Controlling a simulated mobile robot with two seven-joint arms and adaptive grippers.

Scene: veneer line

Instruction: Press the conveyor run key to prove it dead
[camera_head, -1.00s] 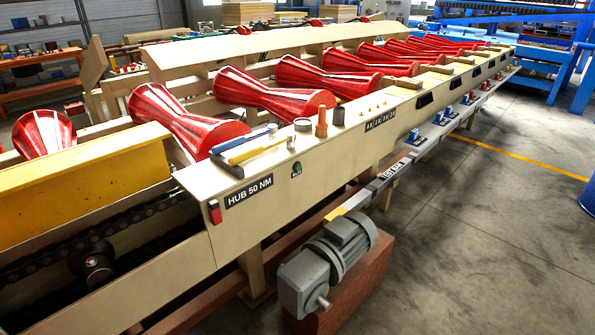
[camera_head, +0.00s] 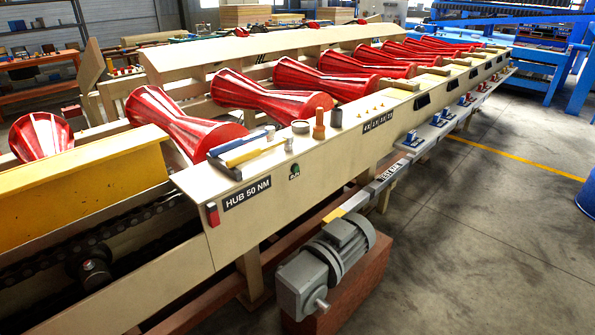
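The conveyor (camera_head: 225,172) is a long cream frame with a row of red, waisted rollers (camera_head: 270,96). A small round green key or button (camera_head: 294,171) with a dark label below it sits on the near side face, right of the "HUB 50 NM" plate. I cannot read its label, so I cannot tell for sure that it is the run key. A red block (camera_head: 212,214) is at the left end of that plate. Neither of my grippers is in view, and nothing touches the green key.
Hand tools (camera_head: 247,153) and small cylinders (camera_head: 319,125) lie on the frame's top ledge. A grey motor (camera_head: 327,262) on a red-brown block juts out below the green key. An exposed chain (camera_head: 100,235) runs at lower left. The floor at right (camera_head: 470,240) is clear up to a blue drum (camera_head: 587,195).

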